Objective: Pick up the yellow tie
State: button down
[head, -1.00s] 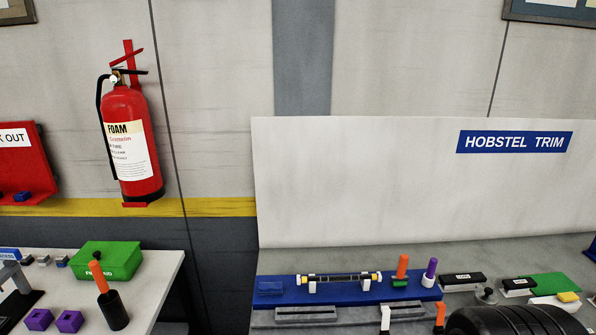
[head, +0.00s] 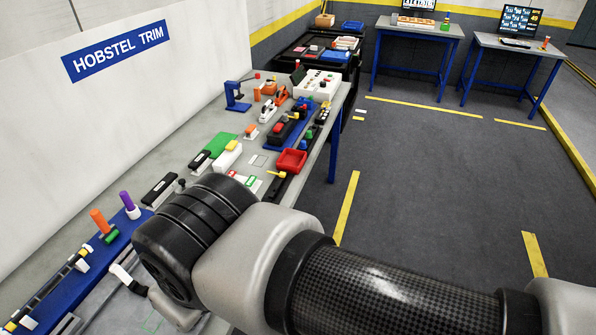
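I cannot tell for certain which thing is the yellow tie. A small yellow piece (head: 275,174) lies by a black block near the red tray on the bench. Another yellow piece (head: 232,146) sits on a white block next to a green plate. A dark bar with yellow bits at its ends (head: 82,252) lies on the blue base at lower left. My arm crosses the lower middle of the head view and covers part of the bench.
The bench (head: 196,127) under the HOBSTEL TRIM board carries many small items, including a red tray (head: 291,161) and a blue clamp stand (head: 236,95). A black cart (head: 310,45) and two blue-legged tables (head: 420,32) stand beyond. The floor at right is clear.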

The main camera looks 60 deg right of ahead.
aim_at(282, 174)
jog(key=z, duration=1.6)
jog(key=l, duration=0.1)
